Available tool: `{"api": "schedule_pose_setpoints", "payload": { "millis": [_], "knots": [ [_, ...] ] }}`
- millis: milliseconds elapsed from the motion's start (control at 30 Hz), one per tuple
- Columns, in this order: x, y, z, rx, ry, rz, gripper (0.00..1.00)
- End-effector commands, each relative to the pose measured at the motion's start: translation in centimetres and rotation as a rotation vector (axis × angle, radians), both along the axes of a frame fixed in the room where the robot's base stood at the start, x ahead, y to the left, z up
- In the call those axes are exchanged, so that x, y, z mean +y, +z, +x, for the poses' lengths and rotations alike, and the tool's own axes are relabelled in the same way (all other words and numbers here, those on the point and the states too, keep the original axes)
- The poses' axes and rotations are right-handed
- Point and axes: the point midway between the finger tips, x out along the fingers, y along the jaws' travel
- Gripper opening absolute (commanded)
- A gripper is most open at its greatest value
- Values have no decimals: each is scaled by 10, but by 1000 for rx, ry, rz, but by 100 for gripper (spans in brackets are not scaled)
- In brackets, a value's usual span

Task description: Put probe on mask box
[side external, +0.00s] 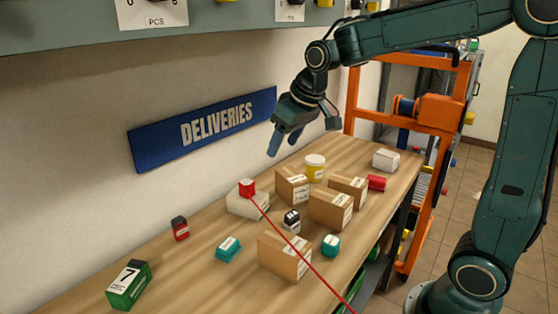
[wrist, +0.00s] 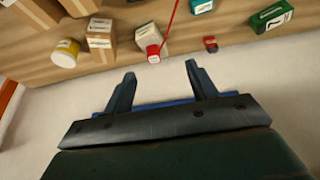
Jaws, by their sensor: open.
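A small red block with a long thin red lead, apparently the probe (side external: 247,187), sits on top of a white box (side external: 242,206), which may be the mask box. The lead runs across the table toward the front edge. In the wrist view the red block (wrist: 153,54) and white box (wrist: 146,36) are just beyond my fingertips. My gripper (side external: 285,142) is open and empty, high above the table near the wall, apart from both. Another white box (side external: 386,160) stands at the far right end. No writing on either white box is readable.
Several cardboard boxes (side external: 331,210) stand to the right of the white box, with a yellow-and-white tub (side external: 315,168) behind. Teal (side external: 228,249), red (side external: 180,228) and green (side external: 128,284) items lie left and in front. A blue DELIVERIES sign (side external: 205,129) hangs on the wall.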

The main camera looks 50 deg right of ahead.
Motion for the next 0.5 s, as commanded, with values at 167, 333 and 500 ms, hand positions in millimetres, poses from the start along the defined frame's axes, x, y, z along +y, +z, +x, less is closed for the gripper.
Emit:
{"api": "schedule_pose_setpoints", "payload": {
  "millis": [167, 333, 500],
  "knots": [
    [11, 16, -50, -16, 1, -1, 58],
    [19, 22, -95, -29, 1, 0, 58],
    [26, 21, -140, -41, 0, 1, 58]
  ]
}}
